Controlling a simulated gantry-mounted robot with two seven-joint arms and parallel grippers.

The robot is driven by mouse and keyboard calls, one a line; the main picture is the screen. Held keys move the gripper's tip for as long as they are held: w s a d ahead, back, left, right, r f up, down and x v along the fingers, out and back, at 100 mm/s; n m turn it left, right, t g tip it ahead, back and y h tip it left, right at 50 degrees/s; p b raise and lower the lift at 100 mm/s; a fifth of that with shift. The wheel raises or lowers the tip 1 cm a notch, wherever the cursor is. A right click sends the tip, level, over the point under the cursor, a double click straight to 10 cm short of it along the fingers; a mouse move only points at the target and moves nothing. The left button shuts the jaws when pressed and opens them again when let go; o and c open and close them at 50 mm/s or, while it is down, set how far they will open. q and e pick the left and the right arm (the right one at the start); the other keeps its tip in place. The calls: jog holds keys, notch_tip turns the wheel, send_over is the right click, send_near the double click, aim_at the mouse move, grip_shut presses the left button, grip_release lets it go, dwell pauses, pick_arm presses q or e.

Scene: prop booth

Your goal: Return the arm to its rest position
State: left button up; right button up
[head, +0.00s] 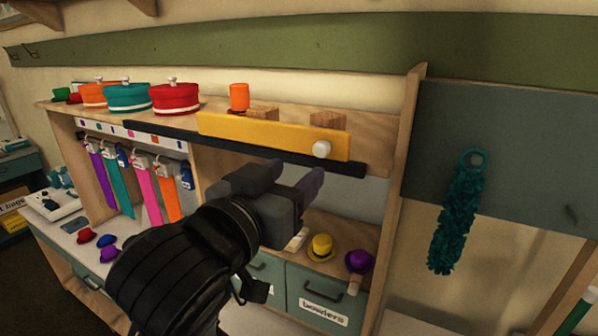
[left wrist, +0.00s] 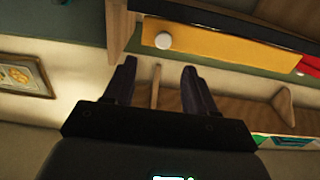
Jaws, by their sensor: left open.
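My left gripper (head: 296,176) reaches in from the lower left in the head view and is held up in front of the shelf unit, just below the yellow sliding panel (head: 270,136). Its two fingers are apart with nothing between them. In the left wrist view the open fingers (left wrist: 158,75) point toward the wall and the underside of a shelf, and the yellow panel with its white knob (left wrist: 163,41) shows beyond them. My right gripper is in neither view.
Small yellow (head: 320,247) and purple hats sit above the "bowlers" drawer (head: 324,300). Coloured ties hang at left. A teal boa (head: 458,215) hangs at right.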

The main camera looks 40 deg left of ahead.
pick_arm(q)
jog(key=shift+f, duration=0.1)
dwell(0.4)
notch_tip(320, 180, down, 32)
jog(key=d+m+g+h, duration=0.1)
jog(key=d+g+h, duration=0.1)
jog(key=g, duration=0.6)
jog(key=s+d+f+m+g+h, duration=0.1)
jog(key=s+d+f+g, duration=0.15)
jog(key=s+f, duration=0.8)
jog(key=s+d+f+m+g+h, duration=0.15)
jog(key=s+f+g, duration=0.4)
jog(key=f, duration=0.85)
notch_tip(320, 180, up, 19)
jog(key=m+t+p, duration=0.1)
jog(key=t+p, duration=0.1)
jog(key=p, duration=1.5)
jog(key=shift+s+a+f+p, duration=0.15)
jog(key=shift+s+a+p, duration=0.15)
jog(key=shift+p, duration=0.1)
